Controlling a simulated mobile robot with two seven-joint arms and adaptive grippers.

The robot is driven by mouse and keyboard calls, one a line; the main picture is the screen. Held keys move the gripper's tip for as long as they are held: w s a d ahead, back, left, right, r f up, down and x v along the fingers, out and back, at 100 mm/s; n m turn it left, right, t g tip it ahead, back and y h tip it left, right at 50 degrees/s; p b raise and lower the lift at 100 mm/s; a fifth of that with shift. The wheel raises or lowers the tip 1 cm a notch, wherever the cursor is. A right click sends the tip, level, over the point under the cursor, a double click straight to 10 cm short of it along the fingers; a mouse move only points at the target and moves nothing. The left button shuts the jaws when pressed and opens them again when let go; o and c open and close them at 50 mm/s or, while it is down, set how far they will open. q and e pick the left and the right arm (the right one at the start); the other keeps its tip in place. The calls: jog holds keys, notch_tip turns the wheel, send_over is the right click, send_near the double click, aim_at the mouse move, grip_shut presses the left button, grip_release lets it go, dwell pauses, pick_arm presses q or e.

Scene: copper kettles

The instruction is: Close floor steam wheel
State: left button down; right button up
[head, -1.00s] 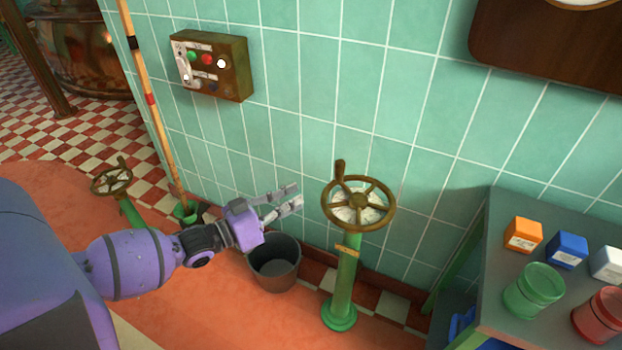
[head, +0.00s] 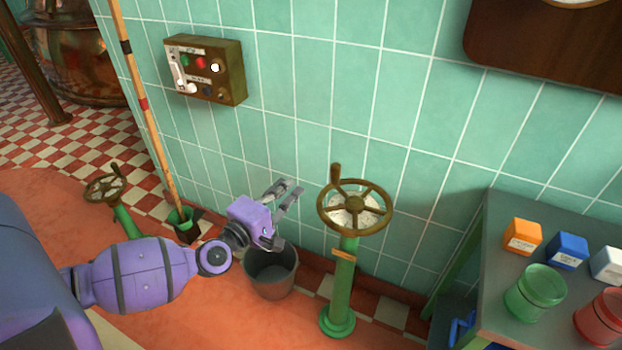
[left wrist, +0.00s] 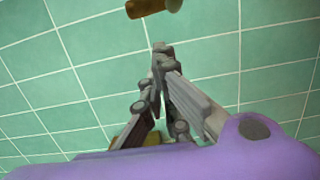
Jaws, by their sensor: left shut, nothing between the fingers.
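A brown handwheel (head: 355,207) with a pale centre plate and an upright knob stands on a green floor post (head: 341,285) by the wall. A second, smaller handwheel (head: 103,187) on a green post is at the far left. My left gripper (head: 288,190) is shut and empty, left of the nearer wheel and apart from it, above a bucket. In the left wrist view its fingers (left wrist: 160,50) come together, and a brown knob end (left wrist: 150,7) shows at the top edge. My right gripper is not in view.
A dark bucket (head: 271,272) stands left of the post. A pole (head: 150,120) stands in a green holder. A switch box (head: 204,70) is on the tiled wall. A table (head: 440,290) with coloured boxes and jars is at the right.

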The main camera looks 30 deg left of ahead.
pick_arm(q)
jog(key=w+d, duration=0.3)
jog(key=w, duration=0.3)
jog(key=shift+w+b, duration=0.25)
jog(key=shift+b, duration=0.05)
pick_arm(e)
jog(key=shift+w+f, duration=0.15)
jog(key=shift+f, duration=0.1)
